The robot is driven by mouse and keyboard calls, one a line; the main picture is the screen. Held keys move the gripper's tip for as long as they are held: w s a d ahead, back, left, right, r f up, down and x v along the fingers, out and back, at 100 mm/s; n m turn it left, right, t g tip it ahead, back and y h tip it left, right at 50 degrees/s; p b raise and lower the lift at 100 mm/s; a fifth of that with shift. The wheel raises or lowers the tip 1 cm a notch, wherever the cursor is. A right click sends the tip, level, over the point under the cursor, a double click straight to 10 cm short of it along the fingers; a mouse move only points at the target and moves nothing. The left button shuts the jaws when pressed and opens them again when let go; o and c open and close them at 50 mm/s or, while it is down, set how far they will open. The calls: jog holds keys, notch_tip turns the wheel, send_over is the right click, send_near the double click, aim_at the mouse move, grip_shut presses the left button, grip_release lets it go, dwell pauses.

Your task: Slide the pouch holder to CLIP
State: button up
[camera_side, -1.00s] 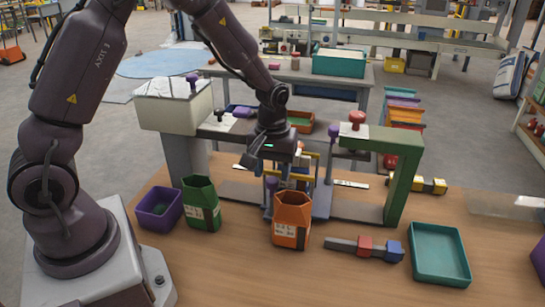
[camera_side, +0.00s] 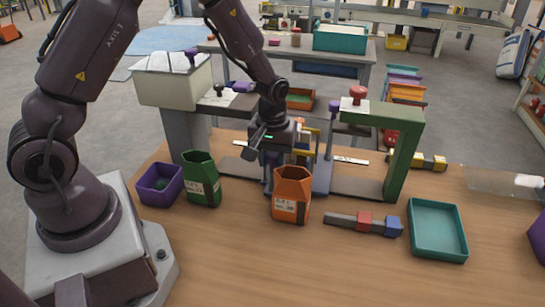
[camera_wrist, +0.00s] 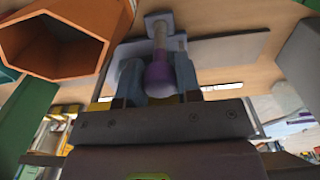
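The blue-grey holder (camera_side: 321,178) stands under the green-legged frame, with yellow parts at its top. I cannot read a CLIP mark. A purple knob (camera_wrist: 160,76) on a pale stem sits between the two fingers of my gripper (camera_wrist: 159,86) in the wrist view. The fingers stand close on both sides of it; I cannot tell whether they press on it. In the side view my gripper (camera_side: 270,165) is low, just behind the orange pouch, and hides the knob. An orange open-topped pouch (camera_side: 291,205) and a green one (camera_side: 201,190) stand upright on the table.
A purple bin (camera_side: 158,195) stands left of the green pouch. A bar with red and blue blocks (camera_side: 364,221) and a teal tray (camera_side: 438,258) lie to the right. A green upright (camera_side: 402,165) bounds the frame's right side. The front of the table is clear.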

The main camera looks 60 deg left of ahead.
jog(key=w+d, duration=0.9)
jog(key=shift+w+d, duration=0.15)
dwell(1.1)
jog(key=o, duration=0.8)
jog(key=shift+c, duration=0.2)
